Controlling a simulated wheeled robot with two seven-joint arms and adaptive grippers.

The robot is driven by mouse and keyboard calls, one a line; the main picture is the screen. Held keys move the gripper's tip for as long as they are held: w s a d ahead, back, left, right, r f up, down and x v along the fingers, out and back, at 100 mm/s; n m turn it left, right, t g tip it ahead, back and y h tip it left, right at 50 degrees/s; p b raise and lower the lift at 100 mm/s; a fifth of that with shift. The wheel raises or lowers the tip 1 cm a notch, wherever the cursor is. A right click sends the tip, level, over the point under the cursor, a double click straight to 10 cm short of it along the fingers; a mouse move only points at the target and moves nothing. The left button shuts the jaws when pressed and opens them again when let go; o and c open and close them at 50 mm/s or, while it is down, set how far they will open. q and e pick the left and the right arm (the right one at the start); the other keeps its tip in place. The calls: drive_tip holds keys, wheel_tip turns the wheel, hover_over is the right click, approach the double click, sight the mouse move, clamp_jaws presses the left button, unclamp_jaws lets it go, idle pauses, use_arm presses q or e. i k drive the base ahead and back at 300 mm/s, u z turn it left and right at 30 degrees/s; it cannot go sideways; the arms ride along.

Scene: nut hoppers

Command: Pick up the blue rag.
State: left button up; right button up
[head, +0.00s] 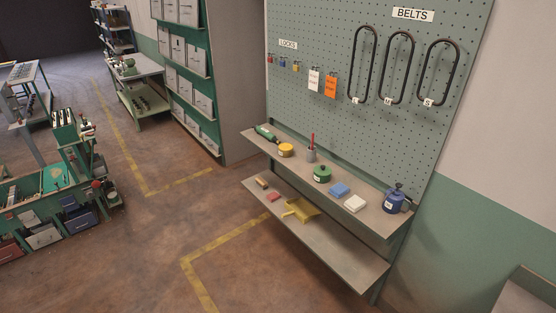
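The blue rag (339,189) lies folded and flat on the upper shelf (370,212) of the pegboard stand. A green round container (322,173) is to its left and a folded white cloth (355,203) is to its right, both close by. The rag shows whole, with nothing in front of it. Neither of my grippers is in view.
The upper shelf also holds a yellow tin (286,150), a grey cup (311,156) and a blue can (393,201). A lower shelf (335,262) holds a yellow dustpan (301,210). The floor (150,250) in front is open. A green workbench (60,190) stands left.

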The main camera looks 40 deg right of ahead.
sight(339, 189)
drive_tip(key=z, duration=0.25)
drive_tip(key=i, duration=1.7)
drive_tip(key=z, duration=1.6)
drive_tip(key=i, duration=1.2)
drive_tip(key=z, duration=0.85)
